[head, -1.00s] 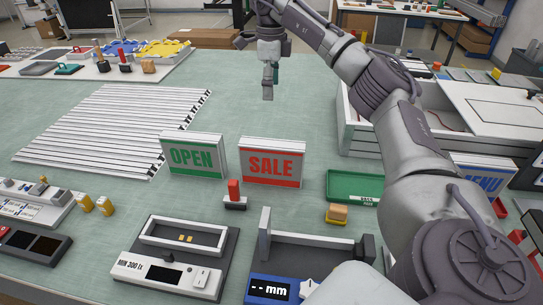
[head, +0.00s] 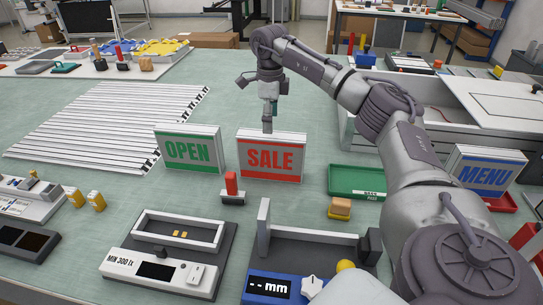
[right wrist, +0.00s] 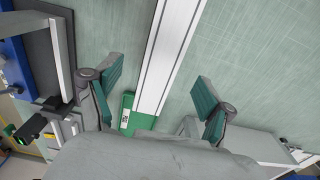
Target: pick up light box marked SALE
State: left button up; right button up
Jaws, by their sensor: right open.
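The light box marked SALE (head: 271,157) stands upright on the green bench, white with red lettering and a red lower band. My right gripper (head: 267,124) points down at its top edge in the head view, apparently just above or behind it. In the right wrist view the open teal-padded fingers of this gripper (right wrist: 160,80) lie on either side of a long white box top (right wrist: 168,55), apparently the SALE box. A gap shows on both sides. Whether the fingertips are below the top edge is unclear. My left gripper is not in view.
The OPEN light box (head: 190,150) stands close on the left, and the MENU light box (head: 485,172) at the right. A green tray (head: 357,181) lies right of SALE. A red-handled stamp (head: 232,187) stands in front. White slats (head: 105,125) lie at the back left.

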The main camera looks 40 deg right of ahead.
aim_at(271, 136)
jog(key=shift+f, duration=0.6)
jog(key=shift+f+p, duration=0.3)
jog(key=shift+f, duration=0.05)
jog(key=f, duration=0.3)
jog(key=f+p, duration=0.1)
jog(key=shift+d+f, duration=0.15)
jog(key=shift+d, duration=0.1)
jog(key=shift+c, duration=0.3)
grip_shut()
